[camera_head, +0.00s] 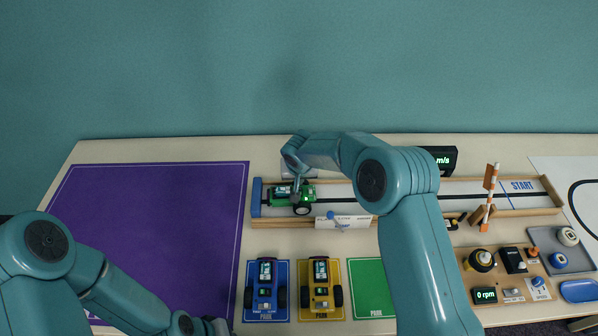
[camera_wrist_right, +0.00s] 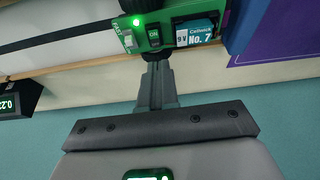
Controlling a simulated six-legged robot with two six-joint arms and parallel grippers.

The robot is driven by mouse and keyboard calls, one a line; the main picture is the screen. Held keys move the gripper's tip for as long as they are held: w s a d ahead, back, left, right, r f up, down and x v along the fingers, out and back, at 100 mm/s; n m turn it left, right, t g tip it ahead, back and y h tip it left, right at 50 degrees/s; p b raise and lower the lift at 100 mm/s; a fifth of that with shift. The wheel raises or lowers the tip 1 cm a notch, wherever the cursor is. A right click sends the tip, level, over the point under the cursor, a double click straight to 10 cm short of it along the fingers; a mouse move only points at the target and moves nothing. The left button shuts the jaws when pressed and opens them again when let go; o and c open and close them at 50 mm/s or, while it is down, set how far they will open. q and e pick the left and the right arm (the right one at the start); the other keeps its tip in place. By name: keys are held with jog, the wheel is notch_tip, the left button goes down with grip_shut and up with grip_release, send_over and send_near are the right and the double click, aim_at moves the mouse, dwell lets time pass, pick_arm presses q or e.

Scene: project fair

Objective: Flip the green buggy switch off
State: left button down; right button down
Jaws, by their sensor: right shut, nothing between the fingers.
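The green buggy (camera_head: 303,196) sits at the left end of the long track in the head view. In the right wrist view the buggy (camera_wrist_right: 215,18) shows a lit green light (camera_wrist_right: 136,22), a small dark switch (camera_wrist_right: 154,36) with green "ON" lettering, and a battery labelled "No. 7". My right gripper (camera_head: 297,186) is over the buggy. In the wrist view its fingers (camera_wrist_right: 156,64) are shut and empty, with their tips close to the switch; I cannot tell whether they touch it. My left gripper (camera_head: 216,326) is low at the bottom edge, partly cut off.
A blue buggy (camera_head: 265,284) and a yellow buggy (camera_head: 321,284) stand on matching mats in front of the track, beside an empty green mat (camera_head: 366,283). A striped gate arm (camera_head: 489,196) rises at the track's right. The purple mat (camera_head: 150,230) is clear.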

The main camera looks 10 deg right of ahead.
aim_at(299, 190)
notch_tip(299, 190, down, 2)
jog(key=shift+w+f, duration=0.1)
jog(key=shift+f, duration=0.1)
jog(key=shift+x, duration=0.85)
jog(key=shift+r, duration=0.1)
jog(key=shift+f+b, duration=0.45)
jog(key=shift+b, duration=0.35)
jog(key=shift+r, duration=0.25)
jog(key=shift+s+f+b, duration=0.2)
jog(key=shift+s+b, duration=0.1)
jog(key=shift+b, duration=0.05)
jog(key=shift+s+a+r+b, duration=0.1)
jog(key=shift+s+r+b, duration=0.15)
jog(key=shift+s, duration=0.2)
jog(key=shift+s+r+b, duration=0.15)
jog(key=shift+s+b, duration=0.15)
jog(key=shift+s, duration=0.1)
jog(key=shift+f, duration=0.1)
